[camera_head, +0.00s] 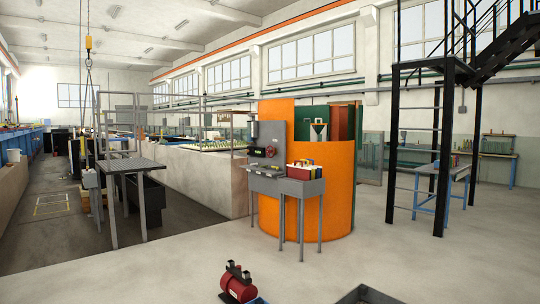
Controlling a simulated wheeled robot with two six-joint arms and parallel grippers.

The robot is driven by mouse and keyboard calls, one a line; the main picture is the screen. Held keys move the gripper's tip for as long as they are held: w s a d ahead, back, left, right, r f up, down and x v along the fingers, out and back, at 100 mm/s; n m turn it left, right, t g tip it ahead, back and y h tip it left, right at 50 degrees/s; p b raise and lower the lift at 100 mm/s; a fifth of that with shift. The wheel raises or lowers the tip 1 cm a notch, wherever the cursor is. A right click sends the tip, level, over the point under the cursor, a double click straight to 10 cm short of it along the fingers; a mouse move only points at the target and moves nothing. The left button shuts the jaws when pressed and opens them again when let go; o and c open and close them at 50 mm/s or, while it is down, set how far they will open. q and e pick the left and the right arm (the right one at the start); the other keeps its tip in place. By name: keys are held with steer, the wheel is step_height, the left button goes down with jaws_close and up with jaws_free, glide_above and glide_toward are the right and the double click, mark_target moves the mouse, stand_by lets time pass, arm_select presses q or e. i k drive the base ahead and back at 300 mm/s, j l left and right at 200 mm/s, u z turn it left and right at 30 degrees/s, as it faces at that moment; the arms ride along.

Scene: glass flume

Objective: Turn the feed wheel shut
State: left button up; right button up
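Neither of my grippers is in view.
Two grey tables (308,187) stand before the orange housing, one holding coloured items. A red motor-like machine (238,284) and a dark tray (366,296) are on the floor close ahead. Black stairs (440,130) rise at right. Open floor (190,265) lies between.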

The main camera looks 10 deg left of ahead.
mark_target(269, 151)
steer(key=i+j+u, duration=0.55)
steer(key=u, duration=0.25)
steer(key=i+j+u, duration=0.3)
steer(key=i+u, duration=0.15)
steer(key=i, duration=0.4)
steer(key=i+u, duration=0.45)
steer(key=i, duration=1.25)
steer(key=i+j+z, duration=0.1)
steer(key=i, duration=0.75)
steer(key=i+l+z, duration=0.15)
steer(key=i+z, duration=0.2)
steer(key=i, duration=0.25)
steer(key=i+z, duration=0.35)
steer(key=i, duration=0.25)
steer(key=i+j+z, duration=0.3)
steer(key=i, duration=0.25)
steer(key=i+z, duration=0.15)
steer(key=i, duration=0.6)
steer(key=i+z, duration=0.2)
steer(key=i, duration=0.55)
steer(key=i+j+z, duration=0.15)
steer(key=i, duration=0.6)
steer(key=i+l+z, duration=0.35)
steer(key=i, duration=0.2)
steer(key=i+z, duration=0.35)
steer(key=i, duration=0.25)
steer(key=i+z, duration=0.3)
steer(key=i, duration=0.3)
